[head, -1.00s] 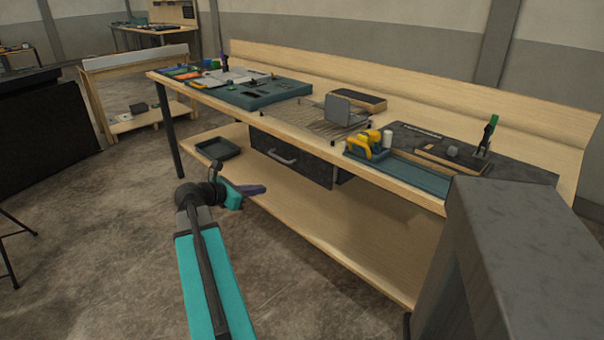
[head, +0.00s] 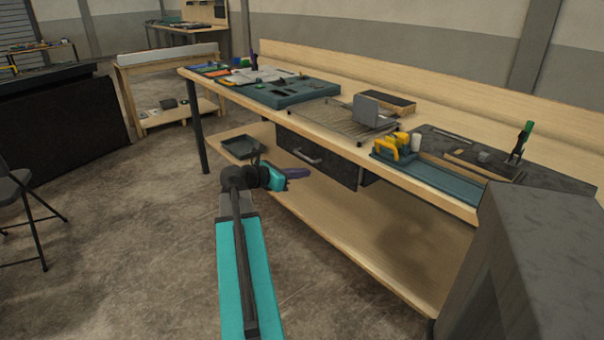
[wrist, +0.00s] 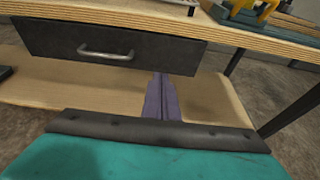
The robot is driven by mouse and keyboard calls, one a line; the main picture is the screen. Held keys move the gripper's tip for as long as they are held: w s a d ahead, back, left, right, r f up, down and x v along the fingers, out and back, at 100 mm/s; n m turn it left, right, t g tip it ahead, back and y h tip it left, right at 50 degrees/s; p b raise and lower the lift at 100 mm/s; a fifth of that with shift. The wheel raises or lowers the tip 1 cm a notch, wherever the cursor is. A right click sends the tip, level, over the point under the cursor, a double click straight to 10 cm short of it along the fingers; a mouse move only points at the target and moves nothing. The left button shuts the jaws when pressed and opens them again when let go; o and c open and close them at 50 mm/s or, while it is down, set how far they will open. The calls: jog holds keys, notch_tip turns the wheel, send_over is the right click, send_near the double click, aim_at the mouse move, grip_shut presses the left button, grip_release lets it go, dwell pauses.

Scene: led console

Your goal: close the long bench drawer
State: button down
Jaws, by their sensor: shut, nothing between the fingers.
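The long bench (head: 330,133) runs from the back left to the front right. Its dark grey drawer (head: 336,165) with a pale bar handle hangs under the top; the drawer front also shows in the wrist view (wrist: 150,48), upper left, with its handle (wrist: 105,52). I cannot tell for sure how far the drawer stands out. My gripper (head: 298,173) is shut and empty, in front of the drawer and a little below it, apart from it. In the wrist view its purple fingers (wrist: 162,98) point at the area under the drawer's right end.
A lower wooden shelf (head: 370,235) spans under the bench, with a dark tray (head: 240,147) at its left. The bench top carries a wire rack (head: 340,115), a teal tray (head: 435,177) and tools. A grey block (head: 545,265) stands front right.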

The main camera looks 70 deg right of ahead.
send_near(334, 167)
jog(key=b+x, duration=0.1)
jog(key=x, duration=0.3)
jog(key=shift+s+d+f, duration=0.2)
jog(key=shift+f, duration=0.05)
jog(key=shift+s+d, duration=0.4)
jog(key=shift+d, duration=0.15)
